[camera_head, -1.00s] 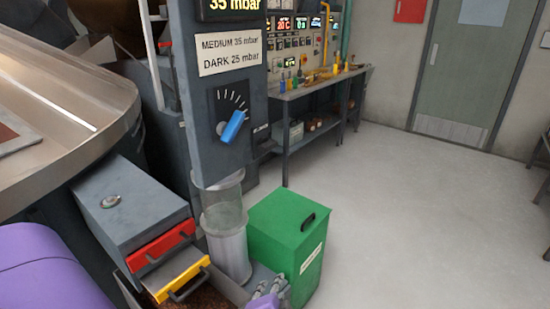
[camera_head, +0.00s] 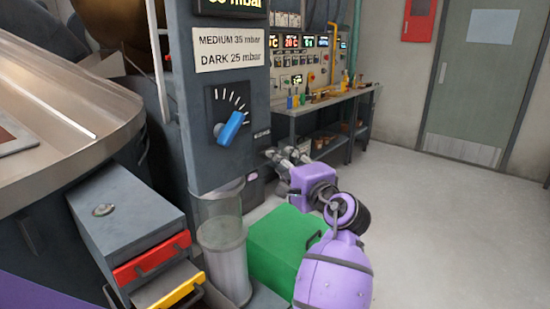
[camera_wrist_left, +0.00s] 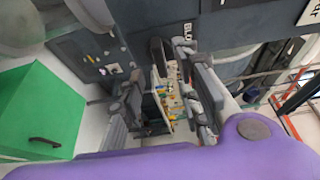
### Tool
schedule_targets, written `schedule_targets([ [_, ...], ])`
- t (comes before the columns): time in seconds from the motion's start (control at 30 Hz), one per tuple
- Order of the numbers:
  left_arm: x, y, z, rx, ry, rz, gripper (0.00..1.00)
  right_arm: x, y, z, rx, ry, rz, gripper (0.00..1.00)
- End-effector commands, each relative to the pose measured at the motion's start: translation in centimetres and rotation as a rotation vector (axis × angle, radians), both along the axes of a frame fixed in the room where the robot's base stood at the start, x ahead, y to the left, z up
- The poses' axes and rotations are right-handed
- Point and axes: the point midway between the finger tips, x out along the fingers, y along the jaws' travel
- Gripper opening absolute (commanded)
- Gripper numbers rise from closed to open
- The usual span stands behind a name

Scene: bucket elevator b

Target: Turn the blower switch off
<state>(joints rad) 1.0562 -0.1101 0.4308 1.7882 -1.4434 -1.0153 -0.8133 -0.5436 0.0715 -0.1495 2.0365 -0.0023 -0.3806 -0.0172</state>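The blower switch is marked by a small label (camera_head: 262,133) on the right side face of the grey column. In the left wrist view the label (camera_wrist_left: 188,34) reads "BLO", with its rest cut off. A dark upright lever-like part (camera_wrist_left: 158,52) shows beside it, probably the switch. Its on or off position cannot be told. My left gripper (camera_head: 273,155) is just below and right of the label in the head view. In the left wrist view its fingers (camera_wrist_left: 160,82) are apart with nothing clearly held between them. Contact with the switch cannot be told. My right gripper is not in view.
A blue-handled dial (camera_head: 230,127) is on the column's front. A glass cylinder (camera_head: 217,210) and a green bin (camera_head: 270,240) stand below, near my left arm. A workbench (camera_head: 320,101) with small items is behind. The floor at right is clear.

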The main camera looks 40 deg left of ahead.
Motion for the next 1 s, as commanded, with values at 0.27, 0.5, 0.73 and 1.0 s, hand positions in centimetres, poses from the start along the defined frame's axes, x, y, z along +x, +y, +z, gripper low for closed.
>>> schedule_targets([
  [0.27,1.9,3.6,0.2,0.0,-0.001,-0.002,0.31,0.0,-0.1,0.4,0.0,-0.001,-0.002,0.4],
  [0.5,2.3,4.5,0.0,-0.001,-0.002,-0.003,0.31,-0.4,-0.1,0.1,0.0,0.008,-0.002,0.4],
  [0.73,2.3,4.5,0.0,-0.001,-0.002,-0.003,0.22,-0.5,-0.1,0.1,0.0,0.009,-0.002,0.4],
  [1.0,2.3,4.4,0.0,-0.001,-0.002,-0.003,0.0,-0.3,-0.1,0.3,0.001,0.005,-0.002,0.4],
])
